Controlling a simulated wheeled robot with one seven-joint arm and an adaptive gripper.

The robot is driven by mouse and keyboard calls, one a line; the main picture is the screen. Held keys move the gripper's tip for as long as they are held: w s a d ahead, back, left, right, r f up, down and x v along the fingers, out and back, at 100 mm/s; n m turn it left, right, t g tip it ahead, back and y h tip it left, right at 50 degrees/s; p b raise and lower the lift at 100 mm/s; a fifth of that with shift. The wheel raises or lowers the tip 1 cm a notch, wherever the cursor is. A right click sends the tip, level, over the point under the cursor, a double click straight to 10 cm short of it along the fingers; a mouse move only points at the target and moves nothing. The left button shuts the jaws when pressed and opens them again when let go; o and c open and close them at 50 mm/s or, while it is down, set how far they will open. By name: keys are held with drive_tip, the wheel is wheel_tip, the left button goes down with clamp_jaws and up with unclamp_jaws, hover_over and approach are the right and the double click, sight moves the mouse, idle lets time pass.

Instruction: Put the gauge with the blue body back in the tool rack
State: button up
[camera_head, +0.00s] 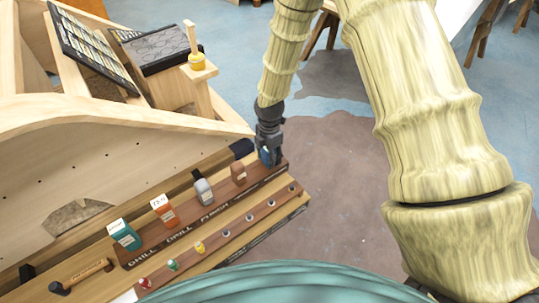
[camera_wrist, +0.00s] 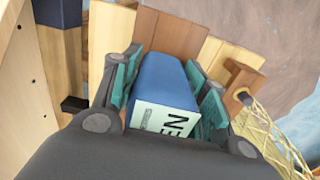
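The blue-bodied gauge (camera_wrist: 162,83) is a blue block with a pale label showing the letters "EN". It sits between the teal pads of my gripper (camera_wrist: 165,85) in the wrist view, and my gripper is shut on it. In the head view, my gripper (camera_head: 269,148) points down at the far right end of the brown tool rack (camera_head: 187,229), with a bit of blue showing at its tips. Whether the gauge's lower end is inside a slot or above it is hidden.
In the rack stand a teal block (camera_head: 124,235), an orange one (camera_head: 163,208), a grey one (camera_head: 203,191) and a brown one (camera_head: 238,173). A lower strip holds small coloured knobs. A wooden frame (camera_head: 110,140) rises behind. A wooden-handled tool (camera_head: 82,276) lies at lower left.

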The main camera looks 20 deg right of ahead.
drive_tip(key=shift+o, duration=1.1)
drive_tip(key=shift+r, duration=0.1)
drive_tip(key=shift+r+b, duration=1.55)
drive_tip(key=shift+r, duration=4.7)
